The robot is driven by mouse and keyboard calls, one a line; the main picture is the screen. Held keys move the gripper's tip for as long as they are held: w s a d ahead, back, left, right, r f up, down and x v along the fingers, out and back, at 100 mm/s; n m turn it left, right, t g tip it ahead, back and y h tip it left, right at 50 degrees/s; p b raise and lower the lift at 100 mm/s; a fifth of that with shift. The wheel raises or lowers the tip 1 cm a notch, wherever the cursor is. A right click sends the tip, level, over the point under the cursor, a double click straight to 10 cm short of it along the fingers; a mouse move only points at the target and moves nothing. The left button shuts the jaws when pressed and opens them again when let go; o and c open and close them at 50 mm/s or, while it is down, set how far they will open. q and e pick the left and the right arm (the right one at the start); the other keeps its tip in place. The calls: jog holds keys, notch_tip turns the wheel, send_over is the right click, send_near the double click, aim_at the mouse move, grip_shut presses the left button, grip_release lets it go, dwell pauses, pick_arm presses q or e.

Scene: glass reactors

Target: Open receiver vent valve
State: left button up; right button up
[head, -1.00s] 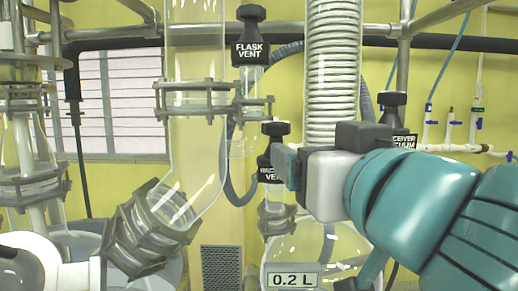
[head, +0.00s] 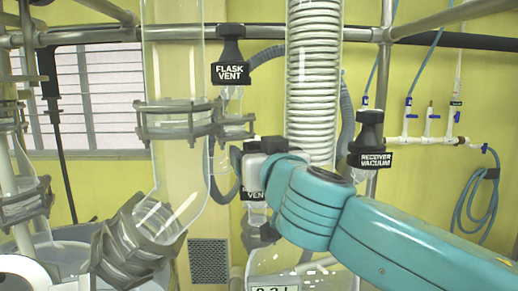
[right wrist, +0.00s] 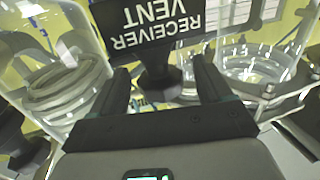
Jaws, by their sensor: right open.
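The receiver vent valve has a black label and handle; in the right wrist view its label (right wrist: 158,28) reads RECEIVER VENT upside down. Its dark tapered stem (right wrist: 160,80) lies between the fingers of my right gripper (right wrist: 162,78), which are apart on either side of it. I cannot tell whether either finger touches it. In the head view my right gripper (head: 243,162) is at the valve and covers most of it; only part of the label (head: 256,195) shows below. My left gripper is not in view.
The flask vent valve (head: 230,70) is above and left of my right gripper. The receiver vacuum valve (head: 370,145) is to its right. The glass coil condenser (head: 313,80) stands close behind. A glass column (head: 172,70) and metal rails surround the space.

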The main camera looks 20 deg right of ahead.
jog(key=shift+d, duration=0.1)
jog(key=shift+s, duration=0.1)
jog(key=c, duration=1)
jog(key=shift+f+h+b, duration=0.15)
jog(key=shift+h+b, duration=0.15)
jog(key=shift+b, duration=0.3)
jog(key=shift+c, duration=0.2)
jog(key=m+h+b, duration=0.2)
jog(key=shift+a+f+h+b, duration=0.1)
jog(key=shift+a+h+b, duration=0.25)
jog(key=shift+h, duration=0.05)
jog(key=shift+a+m+g+h+b, duration=0.1)
jog(key=shift+m+g+h+b, duration=0.4)
jog(key=shift+m+h, duration=0.3)
jog(key=shift+r+m+g+h, duration=0.25)
jog(key=shift+m+g+h, duration=0.7)
jog(key=shift+h, duration=0.85)
jog(key=shift+m, duration=0.25)
